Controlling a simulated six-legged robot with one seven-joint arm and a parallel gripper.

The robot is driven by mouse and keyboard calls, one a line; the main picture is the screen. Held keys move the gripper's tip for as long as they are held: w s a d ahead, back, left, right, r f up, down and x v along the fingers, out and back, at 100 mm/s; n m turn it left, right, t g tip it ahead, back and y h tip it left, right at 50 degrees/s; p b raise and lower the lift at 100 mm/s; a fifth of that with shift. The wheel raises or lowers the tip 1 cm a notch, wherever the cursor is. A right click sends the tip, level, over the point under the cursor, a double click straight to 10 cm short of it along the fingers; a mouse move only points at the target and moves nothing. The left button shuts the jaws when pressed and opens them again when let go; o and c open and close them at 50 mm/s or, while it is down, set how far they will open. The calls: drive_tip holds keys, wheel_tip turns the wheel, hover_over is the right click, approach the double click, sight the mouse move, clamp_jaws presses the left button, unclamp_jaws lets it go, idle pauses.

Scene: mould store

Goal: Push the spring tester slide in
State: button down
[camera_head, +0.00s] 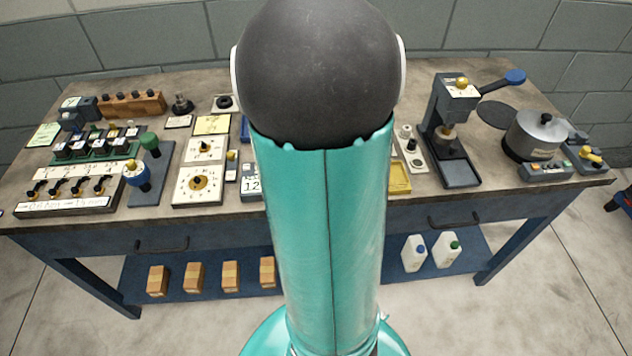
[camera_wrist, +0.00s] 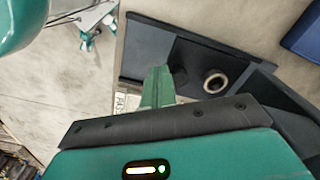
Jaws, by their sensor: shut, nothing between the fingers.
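In the wrist view a dark device lies by the bench edge, with a flat dark base (camera_wrist: 147,48), a raised dark part with a small dark knob (camera_wrist: 178,75), and a pale metal ring (camera_wrist: 216,83). It looks like the spring tester, but I cannot tell for sure or make out how far its slide is out. My gripper (camera_wrist: 157,88) is shut and empty, its green fingers close beside the knob; I cannot tell whether they touch. In the head view my own arm hides the gripper and the middle of the bench.
The bench (camera_head: 330,205) carries dial plates (camera_head: 197,184), a press with a blue-ended lever (camera_head: 452,130), a yellow tray (camera_head: 399,177) and a round metal pot (camera_head: 537,135). Drawer handles (camera_head: 453,221) stick out in front.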

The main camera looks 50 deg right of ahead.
drive_tip(key=shift+w+d, duration=0.6)
drive_tip(key=shift+d, duration=0.1)
drive_tip(key=shift+s+a+r, duration=0.8)
drive_tip(key=shift+a+r, duration=0.15)
drive_tip(key=shift+r, duration=0.1)
wheel_tip(320, 180, up, 7)
drive_tip(key=s+a, duration=0.2)
idle(0.3)
drive_tip(key=shift+a, duration=0.2)
idle(0.3)
